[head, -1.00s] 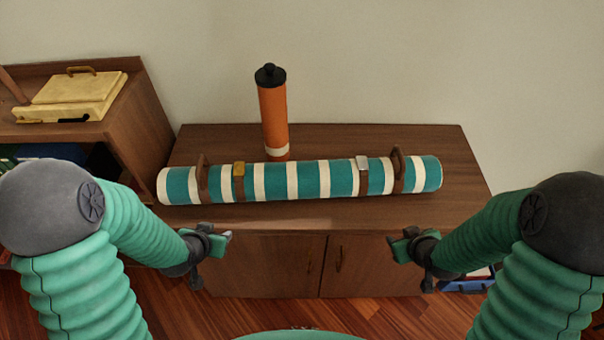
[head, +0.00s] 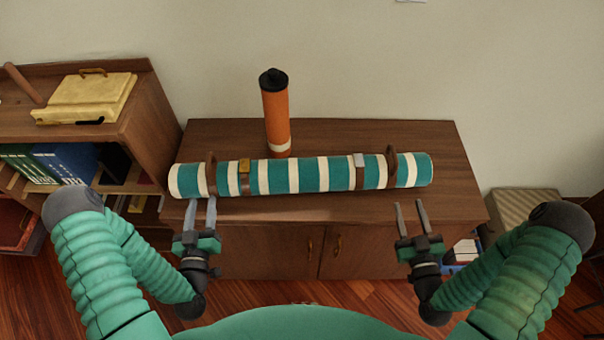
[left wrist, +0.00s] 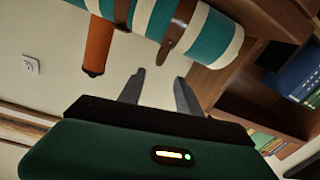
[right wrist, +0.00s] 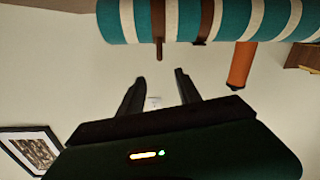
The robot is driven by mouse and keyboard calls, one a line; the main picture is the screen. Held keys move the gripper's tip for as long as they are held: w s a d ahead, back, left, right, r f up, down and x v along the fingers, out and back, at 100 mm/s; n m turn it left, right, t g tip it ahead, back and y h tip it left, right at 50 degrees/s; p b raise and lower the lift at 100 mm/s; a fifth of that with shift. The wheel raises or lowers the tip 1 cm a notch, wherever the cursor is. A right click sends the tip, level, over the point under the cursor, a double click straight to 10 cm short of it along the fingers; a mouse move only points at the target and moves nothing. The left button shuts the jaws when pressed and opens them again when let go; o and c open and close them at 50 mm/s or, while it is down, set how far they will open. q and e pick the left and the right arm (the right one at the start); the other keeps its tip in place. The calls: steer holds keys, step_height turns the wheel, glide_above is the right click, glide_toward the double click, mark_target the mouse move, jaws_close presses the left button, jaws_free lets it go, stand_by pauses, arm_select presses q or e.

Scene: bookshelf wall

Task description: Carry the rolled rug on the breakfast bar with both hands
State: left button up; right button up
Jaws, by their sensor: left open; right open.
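The rolled rug (head: 308,174), striped teal and white, lies lengthwise on the wooden breakfast bar (head: 380,209). It has brown straps with a raised brown handle near each end, left (head: 211,172) and right (head: 391,167). My left gripper (head: 201,208) is open and empty, just in front of the rug's left end below the left handle. My right gripper (head: 410,211) is open and empty, in front of the right end, a little right of the right handle. The rug also shows in the left wrist view (left wrist: 210,38) and the right wrist view (right wrist: 180,18), apart from the fingers.
An orange bottle with a black cap (head: 275,115) stands right behind the rug. A wooden shelf (head: 150,120) with a yellow case (head: 88,98) and binders (head: 67,163) stands at the left. A woven box (head: 525,203) is on the floor at the right.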

mark_target(210, 152)
arm_select(q)
steer(key=w, duration=0.5)
steer(key=w+a, duration=0.1)
steer(key=w, duration=1)
steer(key=shift+w+a, duration=0.15)
steer(key=shift+w, duration=0.15)
arm_select(e)
steer(key=w, duration=0.5)
steer(key=w+a, duration=0.1)
steer(key=w, duration=1)
steer(key=shift+w+a, duration=0.2)
steer(key=shift+w, duration=0.05)
arm_select(q)
steer(key=shift+r, duration=0.1)
steer(key=shift+c, duration=0.2)
arm_select(e)
steer(key=shift+c, duration=0.2)
arm_select(q)
jaws_close()
arm_select(e)
jaws_close()
